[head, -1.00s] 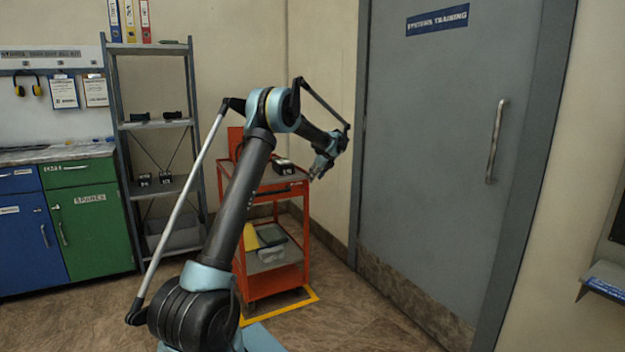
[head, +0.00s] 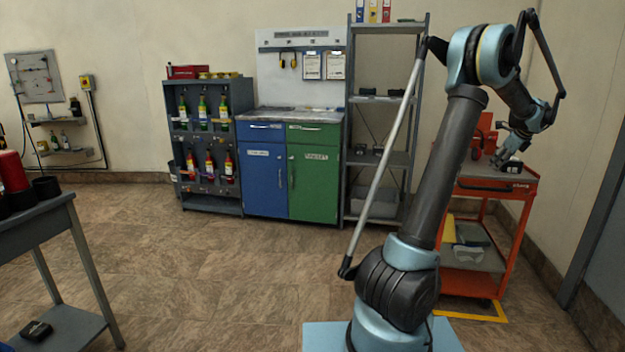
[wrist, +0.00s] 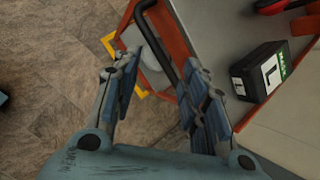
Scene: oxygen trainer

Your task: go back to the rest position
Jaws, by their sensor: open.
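My gripper (head: 506,162) is at the end of my raised arm, at the right of the head view, close to the top of the orange cart (head: 524,182). In the wrist view my gripper (wrist: 160,95) is open, its two fingers spread wide with nothing between them. Below the fingers are the cart's edge with its dark handle and the floor. A black box with a green and white label (wrist: 262,72) lies on the cart top, to the right of the fingers and apart from them.
A blue and green cabinet (head: 265,175), a grey shelf unit (head: 392,158) and a bottle rack (head: 213,205) stand along the back wall. A grey table (head: 40,215) is at the left. Open floor (head: 220,280) lies between. The right wall is near the cart.

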